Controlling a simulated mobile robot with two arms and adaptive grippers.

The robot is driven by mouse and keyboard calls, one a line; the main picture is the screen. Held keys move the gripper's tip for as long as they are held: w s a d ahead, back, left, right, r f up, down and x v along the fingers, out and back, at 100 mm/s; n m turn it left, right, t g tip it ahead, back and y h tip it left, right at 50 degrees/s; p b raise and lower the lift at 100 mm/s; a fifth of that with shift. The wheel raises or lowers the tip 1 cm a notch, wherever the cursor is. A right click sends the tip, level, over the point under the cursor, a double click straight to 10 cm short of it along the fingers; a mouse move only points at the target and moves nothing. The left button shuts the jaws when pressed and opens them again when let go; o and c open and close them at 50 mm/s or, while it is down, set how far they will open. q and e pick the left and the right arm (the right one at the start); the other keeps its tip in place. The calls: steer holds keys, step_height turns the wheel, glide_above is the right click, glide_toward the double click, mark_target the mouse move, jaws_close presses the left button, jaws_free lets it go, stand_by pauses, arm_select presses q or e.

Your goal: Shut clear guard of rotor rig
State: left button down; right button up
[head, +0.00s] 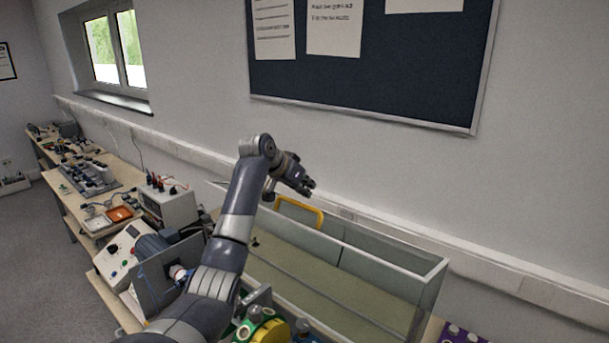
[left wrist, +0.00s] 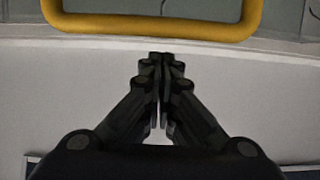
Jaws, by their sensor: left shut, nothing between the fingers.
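The clear guard (head: 428,296) is a long see-through box with a pale frame, right of centre in the head view. It appears swung back toward the wall, with its inside facing up. Its yellow handle (head: 304,206) is on the far side and also shows at the top of the left wrist view (left wrist: 150,28). My left gripper (head: 308,186) is shut and empty, just above the handle in the head view; I see no contact. The rotor rig's green and yellow disc (head: 268,331) is at the bottom, partly hidden by my left arm. My right gripper is out of view.
A motor (head: 155,248) and a control box with buttons (head: 122,250) stand left of my arm. A white instrument (head: 172,205) and several trays and tools fill the bench beyond. The wall with trunking (head: 480,270) runs close behind the guard. A purple item (head: 458,334) is at lower right.

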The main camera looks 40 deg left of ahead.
arm_select(q)
steer(key=shift+s+d+r+p, duration=0.15)
steer(key=shift+s+p, duration=0.2)
steer(key=shift+s, duration=1)
steer(key=shift+f, duration=0.25)
steer(key=shift+s, duration=0.1)
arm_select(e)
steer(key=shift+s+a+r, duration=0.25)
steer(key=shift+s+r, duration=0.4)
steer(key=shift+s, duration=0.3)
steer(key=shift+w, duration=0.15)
